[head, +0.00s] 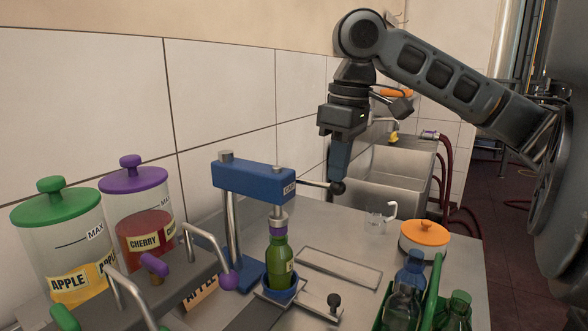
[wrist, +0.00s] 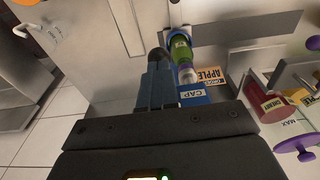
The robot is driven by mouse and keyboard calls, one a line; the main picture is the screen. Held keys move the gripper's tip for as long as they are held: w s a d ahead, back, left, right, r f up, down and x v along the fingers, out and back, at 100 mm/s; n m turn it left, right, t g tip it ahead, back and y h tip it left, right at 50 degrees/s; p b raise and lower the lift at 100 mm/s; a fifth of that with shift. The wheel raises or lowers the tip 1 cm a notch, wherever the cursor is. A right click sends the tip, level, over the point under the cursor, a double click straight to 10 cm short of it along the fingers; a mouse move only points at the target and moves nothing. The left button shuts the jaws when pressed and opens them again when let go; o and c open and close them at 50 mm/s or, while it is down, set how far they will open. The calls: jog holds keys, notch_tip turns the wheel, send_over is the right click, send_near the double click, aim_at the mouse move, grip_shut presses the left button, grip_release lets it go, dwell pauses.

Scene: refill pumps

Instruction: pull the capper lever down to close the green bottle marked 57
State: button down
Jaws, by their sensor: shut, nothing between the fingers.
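The bottle also shows in the wrist view (wrist: 180,48). My gripper (head: 338,178) is shut and points down, its tips just above or touching the knob; I cannot tell which. The wrist view shows its blue fingers (wrist: 156,82) together.
An apple jar (head: 65,250) and a cherry jar (head: 140,215) stand at the left, behind pump spouts. A sink (head: 392,160) lies behind.

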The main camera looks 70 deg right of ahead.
jog(key=shift+f+b, duration=0.55)
jog(key=shift+f, duration=0.45)
jog(key=shift+w+f+b, duration=0.15)
jog(key=shift+f+b, duration=0.45)
jog(key=shift+f, duration=0.35)
jog(key=shift+r, duration=0.15)
jog(key=shift+s+a+r+p, duration=0.1)
jog(key=shift+s+r+p, duration=0.4)
jog(key=shift+r+p, duration=0.35)
jog(key=shift+s+a+r+p, duration=0.1)
jog(key=shift+s+r+p, duration=0.35)
jog(key=shift+r+p, duration=0.35)
jog(key=shift+s+a+r+p, duration=0.1)
jog(key=shift+s+r+p, duration=0.4)
jog(key=shift+r+p, duration=0.35)
notch_tip(320, 180, up, 9)
jog(key=p, duration=0.6)
send_over(336, 184)
jog(key=s, duration=0.3)
jog(key=shift+w+d, duration=0.1)
jog(key=shift+d, duration=0.1)
